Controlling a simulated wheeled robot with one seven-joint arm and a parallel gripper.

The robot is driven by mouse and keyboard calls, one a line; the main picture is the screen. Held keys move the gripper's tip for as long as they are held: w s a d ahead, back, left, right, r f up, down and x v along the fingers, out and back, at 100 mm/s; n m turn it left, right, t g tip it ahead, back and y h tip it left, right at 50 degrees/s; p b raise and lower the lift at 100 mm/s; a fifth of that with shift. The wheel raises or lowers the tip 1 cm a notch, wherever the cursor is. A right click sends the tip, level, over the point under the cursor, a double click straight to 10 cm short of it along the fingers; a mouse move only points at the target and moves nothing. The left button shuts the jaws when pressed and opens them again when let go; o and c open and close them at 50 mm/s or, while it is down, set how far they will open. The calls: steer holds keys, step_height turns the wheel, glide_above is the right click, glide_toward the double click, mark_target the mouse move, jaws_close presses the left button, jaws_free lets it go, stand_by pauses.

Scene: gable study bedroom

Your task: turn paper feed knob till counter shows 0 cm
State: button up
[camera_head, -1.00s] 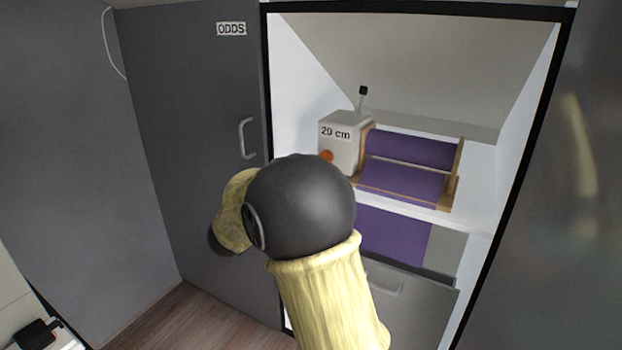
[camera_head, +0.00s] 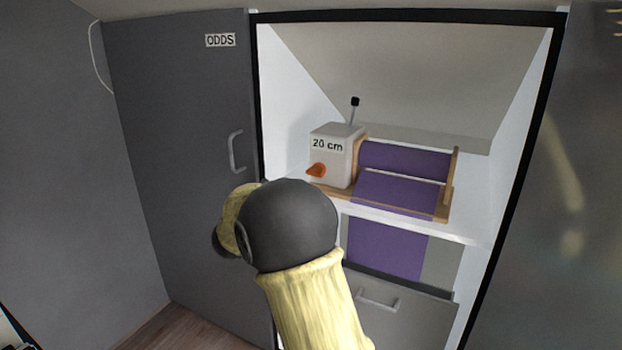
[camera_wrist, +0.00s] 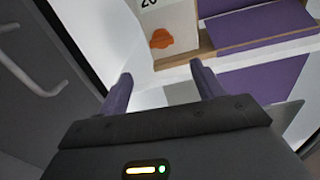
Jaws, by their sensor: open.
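The paper feed knob (camera_head: 316,171) is orange and sits low on the front of a pale box (camera_head: 347,150). The counter (camera_head: 327,145) above it reads 20 cm. A purple paper roll (camera_head: 404,159) in a wooden frame stands to the right of the box. In the wrist view the knob (camera_wrist: 161,39) lies ahead of my gripper (camera_wrist: 160,85). Its two fingers are apart with nothing between them, and the knob is beyond the tips, untouched. In the head view my arm hides the gripper.
The machine stands on a white shelf (camera_head: 459,228) inside an open cupboard recess. A grey door (camera_head: 190,180) labelled ODDS, with a handle (camera_head: 236,152), is at left. Purple paper (camera_head: 386,245) hangs below the shelf. A drawer front (camera_head: 400,315) is underneath.

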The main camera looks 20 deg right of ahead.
steer(key=x, duration=1.1)
steer(key=shift+s+d+b, duration=0.1)
steer(key=shift+d+b, duration=0.2)
steer(key=shift+b, duration=0.05)
steer(key=shift+w+d, duration=0.2)
steer(key=shift+w, duration=0.05)
steer(key=c, duration=1)
steer(key=shift+a+n, duration=0.1)
steer(key=shift+n, duration=0.3)
